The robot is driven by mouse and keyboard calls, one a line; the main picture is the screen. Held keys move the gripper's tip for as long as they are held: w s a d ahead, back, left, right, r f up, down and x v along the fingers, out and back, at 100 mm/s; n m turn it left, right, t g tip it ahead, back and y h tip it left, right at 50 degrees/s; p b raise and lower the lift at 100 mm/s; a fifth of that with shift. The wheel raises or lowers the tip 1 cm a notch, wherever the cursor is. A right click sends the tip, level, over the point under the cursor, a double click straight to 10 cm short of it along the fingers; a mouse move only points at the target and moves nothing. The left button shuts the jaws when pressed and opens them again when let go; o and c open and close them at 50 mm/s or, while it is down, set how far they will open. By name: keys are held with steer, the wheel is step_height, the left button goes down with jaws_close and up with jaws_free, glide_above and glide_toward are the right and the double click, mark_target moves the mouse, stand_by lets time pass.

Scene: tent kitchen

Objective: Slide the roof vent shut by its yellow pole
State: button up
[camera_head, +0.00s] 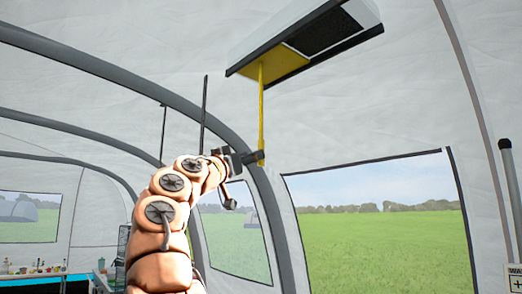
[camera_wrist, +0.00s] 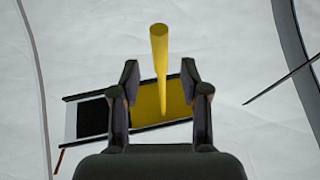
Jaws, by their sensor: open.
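The roof vent (camera_head: 322,38) is in the tent ceiling at the upper right of the head view. It has dark rails, a yellow panel (camera_head: 272,62) and a dark mesh opening (camera_head: 325,32) beside it. The yellow pole (camera_head: 261,105) hangs straight down from the panel. My gripper (camera_head: 257,158) is raised at the pole's lower end. In the wrist view, my open gripper (camera_wrist: 161,85) has one finger on each side of the yellow pole (camera_wrist: 159,60), with gaps visible on both sides. The mesh (camera_wrist: 92,117) and yellow panel (camera_wrist: 148,104) show behind the fingers.
A curved grey tent frame (camera_head: 130,75) runs behind my arm. A window (camera_head: 380,220) is in the wall below the vent. A table with small items (camera_head: 40,267) stands far left. A dark-topped post (camera_head: 507,165) is at the right edge.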

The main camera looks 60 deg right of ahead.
steer(key=p+x, duration=0.3)
steer(key=x, duration=0.2)
steer(key=shift+d, duration=0.3)
jaws_close()
stand_by(0.5)
